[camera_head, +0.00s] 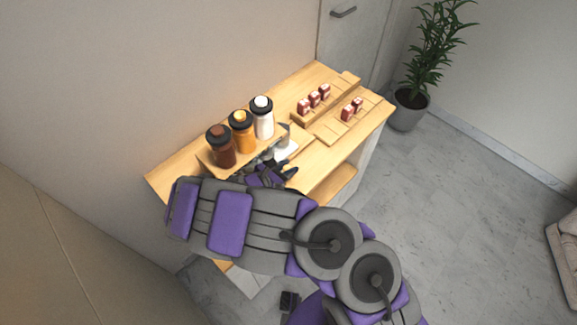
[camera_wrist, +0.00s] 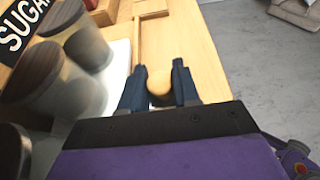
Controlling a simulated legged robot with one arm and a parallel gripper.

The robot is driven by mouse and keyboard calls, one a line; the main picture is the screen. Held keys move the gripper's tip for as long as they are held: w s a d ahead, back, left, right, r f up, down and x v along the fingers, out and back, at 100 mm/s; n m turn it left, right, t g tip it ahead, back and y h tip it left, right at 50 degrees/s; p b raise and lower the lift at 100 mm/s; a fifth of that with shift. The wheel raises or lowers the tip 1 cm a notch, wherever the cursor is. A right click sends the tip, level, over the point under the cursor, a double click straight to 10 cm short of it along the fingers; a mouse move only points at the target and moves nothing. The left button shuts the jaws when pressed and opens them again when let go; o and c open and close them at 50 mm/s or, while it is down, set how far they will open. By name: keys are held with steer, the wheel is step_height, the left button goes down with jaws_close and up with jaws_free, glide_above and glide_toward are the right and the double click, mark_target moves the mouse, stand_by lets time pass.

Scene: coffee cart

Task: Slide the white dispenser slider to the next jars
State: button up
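My gripper (camera_head: 278,172) is at the front of the dispenser, below the jars. In the wrist view its two dark fingers (camera_wrist: 160,82) stand apart, with a round wooden knob (camera_wrist: 160,86) between them. I cannot tell whether they touch it. The white slider (camera_head: 286,150) shows beside the white-filled jar, partly hidden by my gripper; a white surface (camera_wrist: 121,58) left of the fingers seems to be part of it.
Wooden holders (camera_head: 323,118) with several small red-and-white items stand on the cart top (camera_head: 375,122) at the right. In the wrist view a black sign reading SUGAR (camera_wrist: 20,30) is at upper left. A potted plant (camera_head: 409,100) stands beyond the cart.

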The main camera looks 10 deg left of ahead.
steer(key=o, duration=0.4)
steer(key=shift+a, duration=0.15)
steer(key=shift+s+r, duration=0.15)
steer(key=p+v, duration=0.3)
steer(key=v, duration=1.4)
steer(key=shift+a+f+p, duration=0.2)
steer(key=shift+p, duration=0.15)
steer(key=shift+f, duration=0.1)
